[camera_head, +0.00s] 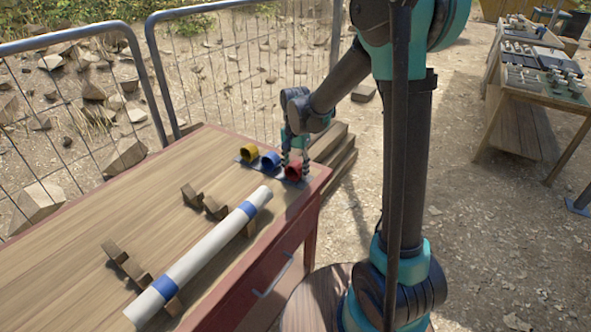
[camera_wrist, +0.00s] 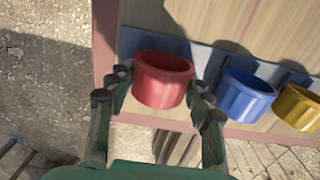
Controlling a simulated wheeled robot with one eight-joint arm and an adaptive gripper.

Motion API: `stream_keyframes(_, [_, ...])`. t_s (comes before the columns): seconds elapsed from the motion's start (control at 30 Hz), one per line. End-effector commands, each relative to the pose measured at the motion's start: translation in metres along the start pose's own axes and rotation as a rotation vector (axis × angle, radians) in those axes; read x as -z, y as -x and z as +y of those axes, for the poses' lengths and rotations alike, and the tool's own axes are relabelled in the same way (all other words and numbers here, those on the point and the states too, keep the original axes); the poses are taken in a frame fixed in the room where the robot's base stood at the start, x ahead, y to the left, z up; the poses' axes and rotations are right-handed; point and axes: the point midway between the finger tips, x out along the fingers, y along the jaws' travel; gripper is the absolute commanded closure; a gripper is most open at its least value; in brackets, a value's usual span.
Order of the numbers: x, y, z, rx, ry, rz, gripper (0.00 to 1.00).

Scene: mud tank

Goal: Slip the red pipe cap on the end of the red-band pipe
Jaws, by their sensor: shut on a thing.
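The red pipe cap (camera_head: 293,172) sits at the right end of a row of caps near the table's far right corner. It also shows in the wrist view (camera_wrist: 162,84), with its round opening facing up in the picture. My gripper (camera_head: 294,160) is shut on the red cap, one finger on each side of it. The cap is still at its place on the grey rack (camera_wrist: 208,55). The only pipe in view is a long white pipe (camera_head: 208,245) with blue bands near both ends. No red band shows on it. It lies across wooden supports.
A blue cap (camera_head: 270,160) and a yellow cap (camera_head: 249,152) stand beside the red one. Wooden supports (camera_head: 127,262) hold the pipe above the wooden table (camera_head: 70,270). A wire fence (camera_head: 150,60) runs behind the table. The table's left part is clear.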

Motion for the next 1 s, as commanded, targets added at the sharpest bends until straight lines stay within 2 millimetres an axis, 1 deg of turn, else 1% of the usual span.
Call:
stream_keyframes(0.17, [0.0, 0.004, 0.0, 0.0, 0.0, 0.0, 0.68])
stream_keyframes(0.9, [0.0, 0.07, 0.0, 0.0, 0.0, 0.0, 0.68])
stream_keyframes(1.0, [0.0, 0.077, 0.0, 0.0, 0.0, 0.0, 0.68])
